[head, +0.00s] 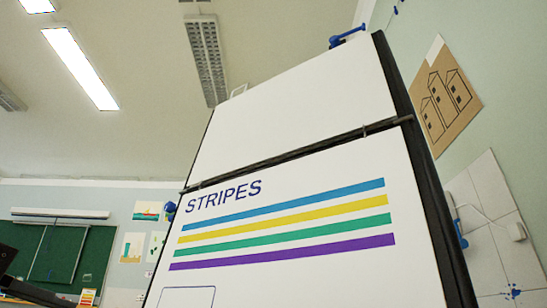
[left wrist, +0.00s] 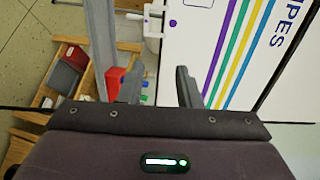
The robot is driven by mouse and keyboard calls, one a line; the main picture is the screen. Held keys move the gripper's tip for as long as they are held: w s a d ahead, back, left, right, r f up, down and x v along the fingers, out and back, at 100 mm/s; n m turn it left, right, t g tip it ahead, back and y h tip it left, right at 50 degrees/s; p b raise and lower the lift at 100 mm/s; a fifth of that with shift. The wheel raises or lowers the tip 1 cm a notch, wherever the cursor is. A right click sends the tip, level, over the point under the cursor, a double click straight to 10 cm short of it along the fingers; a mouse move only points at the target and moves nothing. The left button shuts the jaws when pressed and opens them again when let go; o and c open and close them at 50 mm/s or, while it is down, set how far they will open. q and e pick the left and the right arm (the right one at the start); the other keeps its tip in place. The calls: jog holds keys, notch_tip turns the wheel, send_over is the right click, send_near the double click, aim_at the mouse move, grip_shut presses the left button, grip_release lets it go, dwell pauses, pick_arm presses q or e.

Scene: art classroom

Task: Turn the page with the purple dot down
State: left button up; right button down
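A tall flip chart with a black frame shows a white page (head: 300,275) headed STRIPES, with blue, yellow, green and purple stripes. The same page (left wrist: 190,35) shows sideways in the left wrist view. A small purple dot (left wrist: 172,22) is on the page near its edge there. My left gripper (left wrist: 158,85) is open, its two fingers apart, with nothing seen between them. The fingers point toward the page's edge near the dot; I cannot tell whether they touch it. The dot is not seen in the head view. My right gripper is in neither view.
A blank white panel (head: 300,105) is above the page, behind a dark bar (head: 290,155). A white fitting (left wrist: 152,20) is beside the page edge. A wooden shelf (left wrist: 85,75) with red and grey bins stands to the left in the wrist view. A wall is at right.

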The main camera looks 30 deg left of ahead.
pick_arm(q)
jog(key=shift+s+r, duration=0.1)
jog(key=shift+s, duration=0.4)
dwell(0.4)
